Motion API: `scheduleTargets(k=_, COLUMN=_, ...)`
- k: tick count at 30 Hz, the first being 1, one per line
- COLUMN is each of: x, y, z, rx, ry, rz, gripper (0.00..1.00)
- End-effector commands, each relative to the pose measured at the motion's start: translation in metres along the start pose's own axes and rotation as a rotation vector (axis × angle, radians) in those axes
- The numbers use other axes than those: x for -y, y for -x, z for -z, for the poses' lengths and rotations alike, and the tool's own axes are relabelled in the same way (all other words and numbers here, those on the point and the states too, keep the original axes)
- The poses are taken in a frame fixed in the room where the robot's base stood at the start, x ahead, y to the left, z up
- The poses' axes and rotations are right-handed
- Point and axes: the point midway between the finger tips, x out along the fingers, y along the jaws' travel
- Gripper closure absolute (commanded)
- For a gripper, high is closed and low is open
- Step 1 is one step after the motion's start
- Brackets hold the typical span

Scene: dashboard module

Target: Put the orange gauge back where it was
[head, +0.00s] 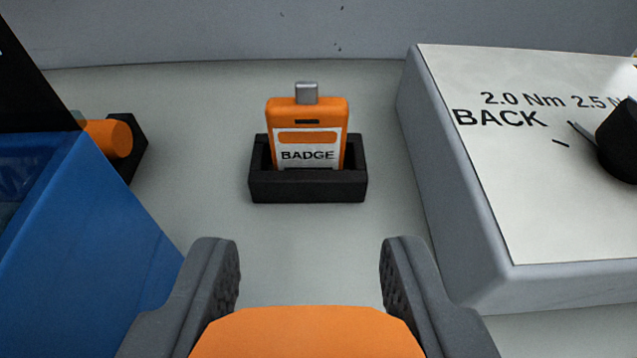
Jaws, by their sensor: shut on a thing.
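My gripper (310,258) is at the bottom middle of the head view, its two dark grey fingers pointing away from me. It is shut on the orange gauge (308,335), of which only a plain orange upper part shows between the fingers; the rest is cut off by the lower picture edge. No dial face can be seen. Beyond the gripper, an orange badge (307,113) with a grey clip stands upright in a black holder (307,187). The held gauge is apart from that holder.
A blue box (75,235) fills the lower left. A grey panel (520,190) marked "BACK" with a black knob (620,142) stands at the right. Grey surface is clear around the badge holder.

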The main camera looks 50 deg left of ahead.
Motion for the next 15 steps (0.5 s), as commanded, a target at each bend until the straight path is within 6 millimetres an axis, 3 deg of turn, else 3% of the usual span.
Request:
scheduleTargets(k=3, x=0.000, y=-0.014, z=0.003, rx=0.001, ry=0.001, rz=0.002, gripper=0.91)
scheduleTargets(k=8, x=-0.001, y=-0.019, z=0.005, rx=0.001, ry=0.001, rz=0.000, gripper=0.91)
scheduleTargets(k=15, x=-0.001, y=-0.030, z=-0.023, rx=0.005, ry=-0.001, rz=0.001, gripper=0.91)
